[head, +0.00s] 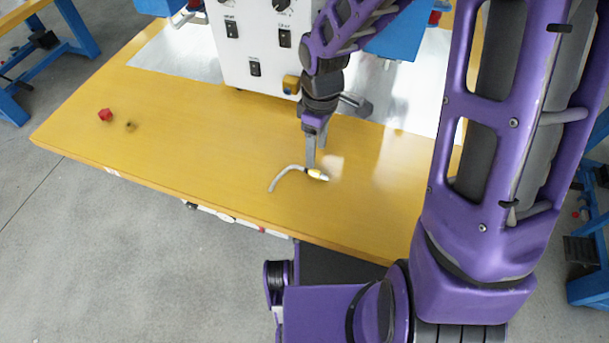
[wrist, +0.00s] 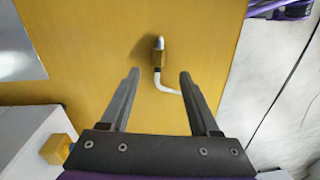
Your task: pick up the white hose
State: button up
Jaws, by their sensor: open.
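The white hose (head: 287,173) lies on the yellow tabletop, curved, with a brass-coloured fitting and pale tip at its right end. In the wrist view the hose (wrist: 159,80) shows its fitting and tip just beyond the fingertips, and its tube runs back between the fingers and bends right, passing partly behind the right finger. My gripper (head: 316,158) is over the fitting end of the hose, pointing down. In the wrist view my gripper (wrist: 160,75) is open, with a finger on each side of the hose and nothing held. The exact height above the hose is unclear.
A white machine box (head: 262,65) with switches stands behind my gripper.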

aim_at(315, 171)
notch_tip(315, 171, down, 7)
jog(key=shift+s+f+b, duration=0.15)
jog(key=shift+f+b, duration=0.05)
jog(key=shift+b, duration=0.8)
jog(key=shift+c, duration=0.3)
jog(key=shift+r, duration=0.1)
grip_shut()
